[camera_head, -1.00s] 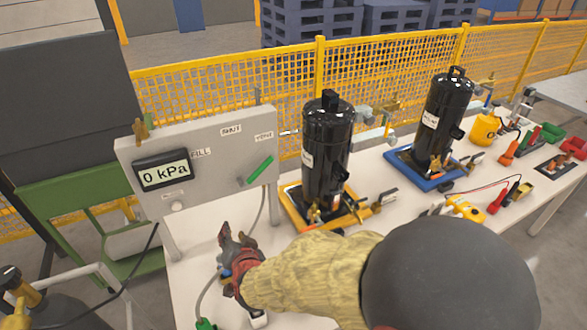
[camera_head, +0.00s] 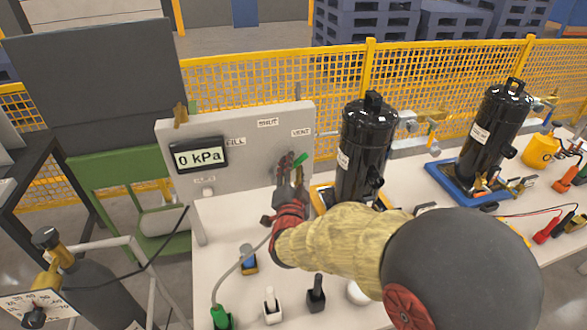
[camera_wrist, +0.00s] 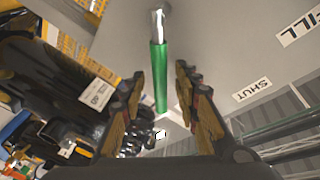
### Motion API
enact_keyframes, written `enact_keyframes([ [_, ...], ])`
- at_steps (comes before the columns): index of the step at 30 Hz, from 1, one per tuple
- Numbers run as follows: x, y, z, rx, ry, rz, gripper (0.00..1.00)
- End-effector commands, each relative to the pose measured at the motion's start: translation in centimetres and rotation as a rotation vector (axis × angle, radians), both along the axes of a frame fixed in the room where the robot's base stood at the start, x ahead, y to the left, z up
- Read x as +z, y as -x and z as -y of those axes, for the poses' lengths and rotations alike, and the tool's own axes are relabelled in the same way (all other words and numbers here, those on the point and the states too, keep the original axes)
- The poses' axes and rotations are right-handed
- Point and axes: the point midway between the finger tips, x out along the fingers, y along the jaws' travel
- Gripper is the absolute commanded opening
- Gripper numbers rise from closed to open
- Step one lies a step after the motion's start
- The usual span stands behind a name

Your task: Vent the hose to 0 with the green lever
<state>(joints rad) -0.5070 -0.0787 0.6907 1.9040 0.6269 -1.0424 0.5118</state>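The green lever (camera_head: 299,161) is on the front of the grey panel (camera_head: 250,135), pointing at the VENT label (camera_head: 301,132). In the wrist view the green lever (camera_wrist: 159,78) hangs between the two fingers, with clear gaps on both sides. My gripper (camera_head: 290,172) is open at the lever; it also shows in the wrist view (camera_wrist: 160,95). The gauge display (camera_head: 199,157) on the panel reads 0 kPa. SHUT (camera_head: 267,122) and FILL (camera_head: 236,141) labels are also on the panel. The grey hose (camera_head: 232,270) runs down to a green fitting (camera_head: 221,316) on the table.
A black cylinder (camera_head: 366,150) stands close to the right of my gripper, and another (camera_head: 497,125) stands on a blue tray (camera_head: 447,178). Small black and white fittings stand on the near table. A yellow mesh fence (camera_head: 430,80) runs behind.

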Motion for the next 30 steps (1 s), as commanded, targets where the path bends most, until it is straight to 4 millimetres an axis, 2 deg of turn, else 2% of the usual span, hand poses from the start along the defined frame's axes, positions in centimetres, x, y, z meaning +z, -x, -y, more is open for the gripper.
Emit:
enact_keyframes([
  [4,-0.07,-0.86,0.08,-0.001,0.000,-0.001,0.32],
  [12,0.01,-0.94,0.04,0.000,0.001,-0.001,0.31],
  [27,0.01,-0.91,0.04,0.000,0.001,-0.001,0.03],
  [30,-0.01,-0.91,0.04,0.000,0.001,-0.001,0.00],
])
